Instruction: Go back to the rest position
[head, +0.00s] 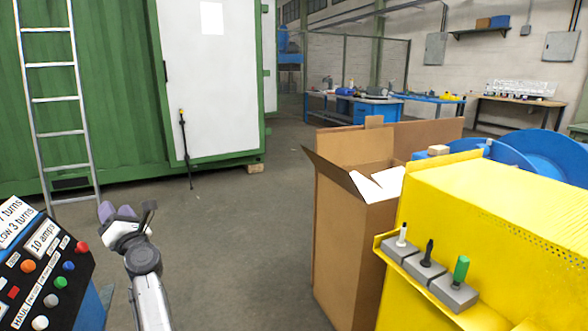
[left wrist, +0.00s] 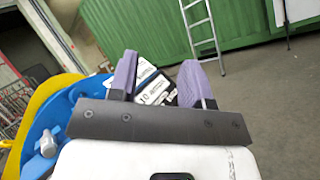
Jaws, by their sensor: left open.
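My left gripper (head: 117,212) is raised at the lower left in the head view, just right of the control panel (head: 45,262). In the left wrist view its two purple fingers (left wrist: 158,80) stand apart with nothing held between them. Behind the gap in that view are the panel's white label plates (left wrist: 155,84). My right gripper is not in view.
A yellow machine (head: 490,220) with several small levers (head: 426,252) stands at the right. A tall open cardboard box (head: 352,225) is beside it. A ladder (head: 58,98) leans on the green container (head: 110,90). The middle floor (head: 235,240) is clear.

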